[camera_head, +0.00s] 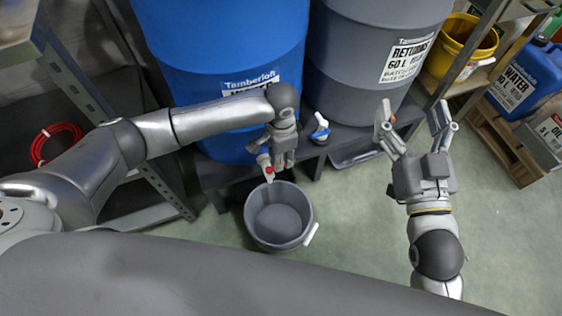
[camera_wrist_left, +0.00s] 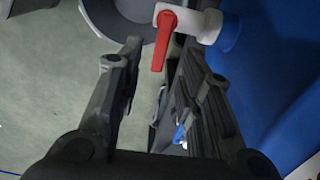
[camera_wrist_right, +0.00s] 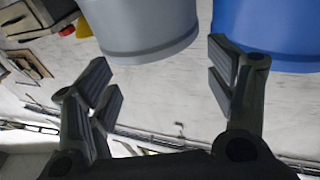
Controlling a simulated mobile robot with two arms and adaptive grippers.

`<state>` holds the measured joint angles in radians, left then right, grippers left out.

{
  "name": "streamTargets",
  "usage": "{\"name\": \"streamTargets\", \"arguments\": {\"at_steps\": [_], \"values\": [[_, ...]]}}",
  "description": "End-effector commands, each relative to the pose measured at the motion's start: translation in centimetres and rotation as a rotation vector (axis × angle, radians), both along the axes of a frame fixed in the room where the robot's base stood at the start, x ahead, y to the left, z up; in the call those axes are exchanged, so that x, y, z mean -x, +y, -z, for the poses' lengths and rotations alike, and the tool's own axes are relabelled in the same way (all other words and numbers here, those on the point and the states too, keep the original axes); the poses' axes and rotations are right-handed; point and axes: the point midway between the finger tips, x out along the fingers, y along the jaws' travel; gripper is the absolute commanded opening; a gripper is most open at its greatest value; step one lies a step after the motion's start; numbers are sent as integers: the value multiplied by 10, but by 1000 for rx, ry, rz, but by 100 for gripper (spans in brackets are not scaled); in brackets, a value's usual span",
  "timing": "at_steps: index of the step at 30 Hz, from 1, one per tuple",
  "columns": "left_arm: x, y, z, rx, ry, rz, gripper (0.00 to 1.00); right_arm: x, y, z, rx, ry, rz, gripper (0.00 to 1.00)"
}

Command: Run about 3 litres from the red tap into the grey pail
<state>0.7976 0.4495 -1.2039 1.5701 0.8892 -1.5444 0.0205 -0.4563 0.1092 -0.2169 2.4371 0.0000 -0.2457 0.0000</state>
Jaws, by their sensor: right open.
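The red tap (camera_head: 268,170) is on the blue drum's lower front, and its red lever (camera_wrist_left: 164,38) and white body (camera_wrist_left: 200,24) show in the left wrist view. The lever stands crosswise to the white body. My left gripper (camera_head: 275,160) is at the tap, its fingers (camera_wrist_left: 163,58) apart on either side of the lever's line; I cannot tell whether they touch it. The grey pail (camera_head: 304,222) stands on the floor below the tap, with no clear water or stream visible in it. My right gripper (camera_head: 412,112) is open and empty, right of the pail.
The blue drum (camera_head: 225,50) and a grey drum (camera_head: 350,50) stand on a dark low stand (camera_head: 215,175). The grey drum has a blue-and-white tap (camera_head: 320,130). A yellow bucket (camera_head: 460,50) and blue water can (camera_head: 520,78) are at the right. Floor (camera_head: 350,235) right of the pail is clear.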

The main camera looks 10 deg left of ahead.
Motion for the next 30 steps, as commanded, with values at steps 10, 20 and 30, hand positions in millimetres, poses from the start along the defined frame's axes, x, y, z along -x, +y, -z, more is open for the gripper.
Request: {"name": "streamTargets", "arguments": {"at_steps": [10, 20, 30], "values": [[0, 0, 27, 0, 0, 0, 34, 12, 4, -45, -69, -253, -15, 77], [0, 0, 34, 1, -1, 0, 34, 19, 4, -59, -92, -333, -20, 77], [0, 0, 33, 1, -1, 1, 16, 19, 4, -59, -92, -333, -20, 77]]}}
